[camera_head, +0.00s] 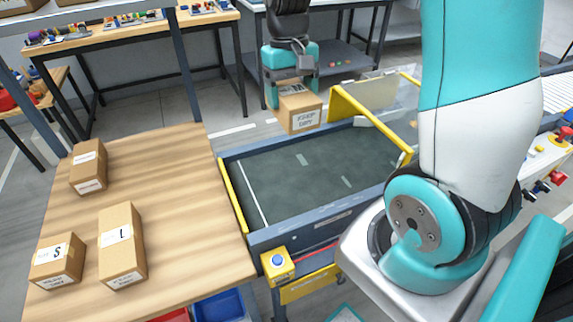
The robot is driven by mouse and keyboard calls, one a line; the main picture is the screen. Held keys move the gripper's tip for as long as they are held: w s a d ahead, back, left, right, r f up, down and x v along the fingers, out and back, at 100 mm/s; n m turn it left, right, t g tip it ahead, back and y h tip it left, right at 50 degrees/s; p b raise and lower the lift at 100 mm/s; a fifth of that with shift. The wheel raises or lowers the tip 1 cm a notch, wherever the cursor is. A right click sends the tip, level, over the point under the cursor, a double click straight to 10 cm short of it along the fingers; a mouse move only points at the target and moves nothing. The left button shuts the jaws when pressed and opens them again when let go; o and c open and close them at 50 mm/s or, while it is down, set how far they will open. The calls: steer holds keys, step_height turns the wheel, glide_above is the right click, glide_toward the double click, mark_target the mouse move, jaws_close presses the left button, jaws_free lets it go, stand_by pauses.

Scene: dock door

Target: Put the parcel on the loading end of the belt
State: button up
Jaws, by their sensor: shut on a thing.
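My gripper (291,84) is at the top centre, pointing down, shut on a small brown cardboard parcel (305,121). The parcel has a white label with dark print on its near face, partly readable as "KEEP DRY". It is held near the far edge of the dark green belt (310,185), and looks to be above it. Whether it touches anything below I cannot tell. The belt has a white line across its left end and lies bare. A yellow frame (372,113) stands over the belt's right part.
A wooden table (185,215) adjoins the belt's left end. On it stand a box marked S (58,262), a box marked L (122,246) and another box (88,167). A yellow box with a blue button (277,264) is at the belt's near left corner.

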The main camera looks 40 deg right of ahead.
step_height(320, 180, down, 20)
steer(key=shift+w+r, duration=0.1)
steer(key=shift+r, duration=0.05)
stand_by(0.4)
steer(key=o, duration=1.1)
step_height(320, 180, up, 12)
steer(key=w+f, duration=0.1)
steer(key=w, duration=0.1)
steer(key=s+a+r+n+t+y, duration=0.2)
steer(key=s+a+r+n, duration=0.35)
steer(key=a+r, duration=0.5)
steer(key=s+a+r+n+y, duration=0.1)
steer(key=s+a+r+n, duration=0.2)
steer(key=s+a, duration=0.7)
steer(key=s+n, duration=0.2)
steer(key=s, duration=0.1)
steer(key=shift+r+y, duration=0.15)
steer(key=shift+y, duration=0.25)
steer(key=shift+a, duration=0.1)
